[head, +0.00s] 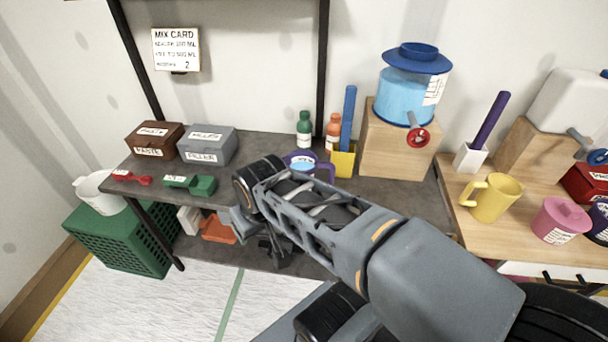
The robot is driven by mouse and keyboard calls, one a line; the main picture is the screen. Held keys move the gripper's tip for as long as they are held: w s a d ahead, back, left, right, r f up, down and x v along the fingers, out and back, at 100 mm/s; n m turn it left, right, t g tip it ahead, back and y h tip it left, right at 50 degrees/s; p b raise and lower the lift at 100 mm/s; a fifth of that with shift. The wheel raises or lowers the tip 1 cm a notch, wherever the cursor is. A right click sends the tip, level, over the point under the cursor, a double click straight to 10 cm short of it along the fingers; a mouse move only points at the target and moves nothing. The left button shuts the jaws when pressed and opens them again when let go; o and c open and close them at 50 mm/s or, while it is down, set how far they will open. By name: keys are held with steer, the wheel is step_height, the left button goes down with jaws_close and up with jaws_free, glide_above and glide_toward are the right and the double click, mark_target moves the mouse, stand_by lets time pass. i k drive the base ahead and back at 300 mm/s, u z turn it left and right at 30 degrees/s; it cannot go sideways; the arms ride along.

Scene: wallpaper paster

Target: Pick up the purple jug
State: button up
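The purple jug (328,171) stands on the dark grey worktop, near its front middle, beside the yellow holder. Its rim and handle show, with light blue inside; my arm hides its lower part. My arm reaches in from the lower right and crosses in front of the worktop. My gripper (275,252) seems to be the dark part below the arm's far end, lower than the worktop and apart from the jug. Its fingers are too dark and covered to tell whether they are open.
Green (304,130) and orange (333,133) bottles stand behind the jug. A yellow holder (343,162) and a wooden block (400,145) with a blue dispenser (414,90) are right of it. Brown (154,141) and grey (207,146) boxes stand left.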

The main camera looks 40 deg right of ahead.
mark_target(307, 162)
steer(key=z, duration=1.5)
steer(key=k, duration=0.5)
steer(key=u, duration=1.55)
steer(key=i, duration=1.05)
steer(key=z, duration=1.85)
